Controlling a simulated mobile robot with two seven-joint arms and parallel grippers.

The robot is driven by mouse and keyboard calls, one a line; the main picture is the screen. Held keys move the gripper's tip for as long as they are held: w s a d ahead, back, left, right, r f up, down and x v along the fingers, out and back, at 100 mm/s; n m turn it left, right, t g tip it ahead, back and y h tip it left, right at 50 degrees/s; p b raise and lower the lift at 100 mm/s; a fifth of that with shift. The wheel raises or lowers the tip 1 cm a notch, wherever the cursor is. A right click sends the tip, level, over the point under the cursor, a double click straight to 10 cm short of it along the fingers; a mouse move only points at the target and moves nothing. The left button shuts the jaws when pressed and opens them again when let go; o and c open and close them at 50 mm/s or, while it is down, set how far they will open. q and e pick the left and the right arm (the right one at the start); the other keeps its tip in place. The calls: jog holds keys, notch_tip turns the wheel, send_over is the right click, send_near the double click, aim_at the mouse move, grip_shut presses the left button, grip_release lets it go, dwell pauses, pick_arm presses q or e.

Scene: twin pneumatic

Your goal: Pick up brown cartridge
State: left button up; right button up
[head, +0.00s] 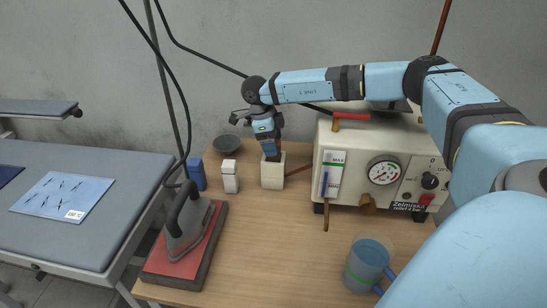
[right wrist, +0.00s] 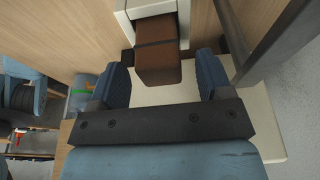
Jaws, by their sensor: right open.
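The brown cartridge (right wrist: 158,64) stands in a cream holder (right wrist: 123,20) in the right wrist view, its end sticking out of the opening. A dark band crosses it. In the head view the cream holder (head: 272,174) is on the wooden table, and my gripper mostly hides the cartridge. My right gripper (head: 271,152) is over the holder, pointing down. In the right wrist view its two blue fingers are apart, one on each side of the cartridge's end, with gaps showing. It is open and holds nothing. My left gripper is not in view.
A cream machine with a gauge (head: 350,140) stands right of the holder. A white bottle (head: 230,178), a blue box (head: 196,174) and a dark bowl (head: 227,144) are to its left. An iron (head: 186,225) on a red pad and a blue mug (head: 367,264) are nearer.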

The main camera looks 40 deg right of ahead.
jog(key=shift+x, duration=1.4)
jog(key=shift+r, duration=0.1)
jog(key=c, duration=1.1)
jog(key=shift+r, duration=0.1)
